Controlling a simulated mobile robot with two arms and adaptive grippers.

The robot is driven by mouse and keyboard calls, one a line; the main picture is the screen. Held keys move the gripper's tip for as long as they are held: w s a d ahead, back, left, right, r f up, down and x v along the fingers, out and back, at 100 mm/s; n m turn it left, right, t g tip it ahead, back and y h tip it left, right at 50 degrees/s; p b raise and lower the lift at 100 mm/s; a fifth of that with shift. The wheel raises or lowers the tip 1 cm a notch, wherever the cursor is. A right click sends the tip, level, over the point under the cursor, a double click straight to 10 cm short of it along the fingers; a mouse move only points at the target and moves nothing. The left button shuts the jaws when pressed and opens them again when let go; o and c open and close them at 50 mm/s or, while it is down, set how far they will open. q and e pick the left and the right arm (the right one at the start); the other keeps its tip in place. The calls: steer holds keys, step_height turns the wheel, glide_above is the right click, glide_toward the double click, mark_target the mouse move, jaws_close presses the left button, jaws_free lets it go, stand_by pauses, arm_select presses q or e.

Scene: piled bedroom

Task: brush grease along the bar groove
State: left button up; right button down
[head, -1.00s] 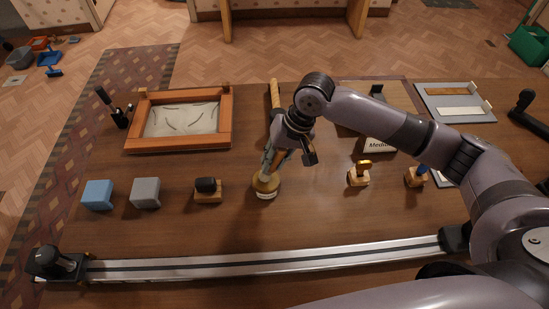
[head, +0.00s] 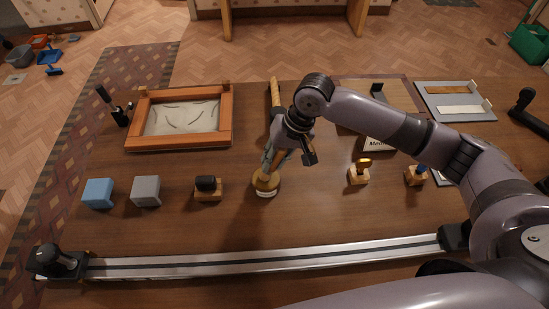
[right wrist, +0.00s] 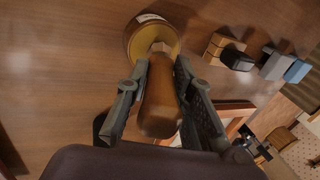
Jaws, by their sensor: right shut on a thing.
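The long silver bar (head: 350,252) lies along the table's front, with a dark groove down its middle and a black end block at each end. My right gripper (head: 270,160) is above the table's middle, well behind the bar. It is shut on a brown wooden brush handle (right wrist: 160,105), which lies between its fingers in the right wrist view. A round yellow-brown pot (head: 266,184) with a pale label is just below the fingertips; it also shows in the wrist view (right wrist: 135,42). The brush's bristles are hidden, and I cannot tell whether they are inside the pot. My left gripper is out of view.
Blue (head: 98,193) and grey (head: 146,191) blocks and a black-topped wooden block (head: 208,189) stand left. An orange-framed tray (head: 137,130) is behind them. Two wooden stamp-like pieces (head: 359,174) (head: 414,177) stand right. The strip between pot and bar is clear.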

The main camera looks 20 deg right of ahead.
steer(key=shift+s+f+p, duration=0.1)
steer(key=shift+f+p, duration=0.1)
steer(key=shift+p, duration=0.35)
stand_by(1.9)
steer(key=shift+r, duration=0.1)
step_height(320, 180, up, 7)
steer(key=p, duration=0.9)
steer(key=shift+r, duration=0.1)
stand_by(0.6)
steer(key=shift+s+d+b, duration=0.15)
steer(key=shift+b, duration=0.15)
steer(key=s+d+r+n+b, duration=0.1)
steer(key=s+d+r+b, duration=0.4)
steer(key=s, duration=0.5)
steer(key=shift+d+n+g+b, duration=0.3)
steer(key=shift+d+b, duration=0.45)
steer(key=shift+b, duration=0.4)
